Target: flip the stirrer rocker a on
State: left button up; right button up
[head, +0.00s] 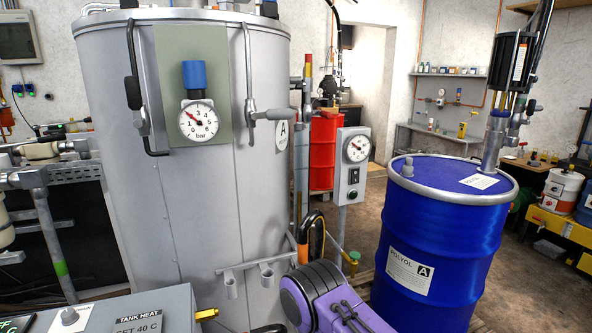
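A grey control box (343,158) stands on a post right of the large tank. It has a round gauge (357,149) at its top, a small black rocker switch (354,176) below it and a dark green round button (352,195) near its lower edge. The rocker is too small to tell which way it is tipped. Its label cannot be read. The tank (130,215) carries an "A" plate. Neither gripper shows its fingers. A purple and grey part at the bottom centre looks like part of my arm.
A blue POLYOL A drum (437,245) stands right of the box, with a pump (508,70) above it. A TANK HEAT panel (120,315) is at the lower left. Pipes and a hose (312,225) run between tank and box. Open floor (550,275) lies right of the drum.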

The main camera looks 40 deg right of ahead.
aim_at(355, 173)
jog(key=z, duration=1.5)
jog(key=k, duration=0.65)
jog(key=u, duration=0.35)
jog(key=i, duration=1.1)
jog(key=u, duration=0.5)
